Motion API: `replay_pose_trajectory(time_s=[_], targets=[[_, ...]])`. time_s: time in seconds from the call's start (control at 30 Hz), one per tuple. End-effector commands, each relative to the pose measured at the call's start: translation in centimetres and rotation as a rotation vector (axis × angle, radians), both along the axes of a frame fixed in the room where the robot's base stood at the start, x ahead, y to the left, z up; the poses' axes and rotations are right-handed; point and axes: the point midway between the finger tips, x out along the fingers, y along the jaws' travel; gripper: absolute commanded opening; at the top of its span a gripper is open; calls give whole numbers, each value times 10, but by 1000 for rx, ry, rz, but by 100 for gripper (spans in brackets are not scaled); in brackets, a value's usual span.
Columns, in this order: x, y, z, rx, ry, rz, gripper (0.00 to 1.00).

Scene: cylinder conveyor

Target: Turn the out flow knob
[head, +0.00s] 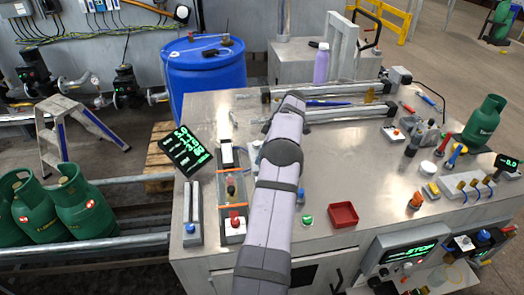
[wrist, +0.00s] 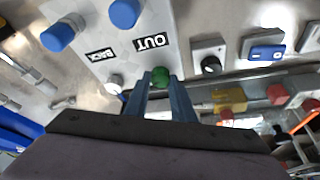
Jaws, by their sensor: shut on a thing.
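In the wrist view, a small green knob (wrist: 161,77) sits on a light panel (wrist: 185,30) near the label reading OUT (wrist: 151,41). My gripper (wrist: 161,84) is shut on this green knob, one blue-grey finger on each side of it. A blue knob (wrist: 125,12) stands on the other side of the OUT label. A label reading BACK (wrist: 101,54) lies to the left, between another blue knob (wrist: 61,33) and a small white knob (wrist: 114,85). In the head view my arm hides the gripper and the knob.
In the wrist view, a black-and-white dial (wrist: 209,58) and a blue switch (wrist: 265,46) are to the right. In the head view, the metal worktop (head: 335,175) holds a red tray (head: 343,215), a purple bottle (head: 321,63) and a green gas cylinder (head: 483,122).

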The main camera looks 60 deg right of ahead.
Motion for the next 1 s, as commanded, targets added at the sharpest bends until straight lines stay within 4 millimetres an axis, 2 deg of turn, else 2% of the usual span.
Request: replay_pose_trajectory(time_s=[0.23,0.73,0.77,0.8,0.83,1.0], targets=[[0,-1,1,-2,0,59,0],[0,-1,1,-4,1,70,0],[0,-1,1,-4,1,70,27],[0,-1,1,-4,1,70,37],[0,-1,1,-4,1,70,41],[0,-1,0,-2,0,71,41]])
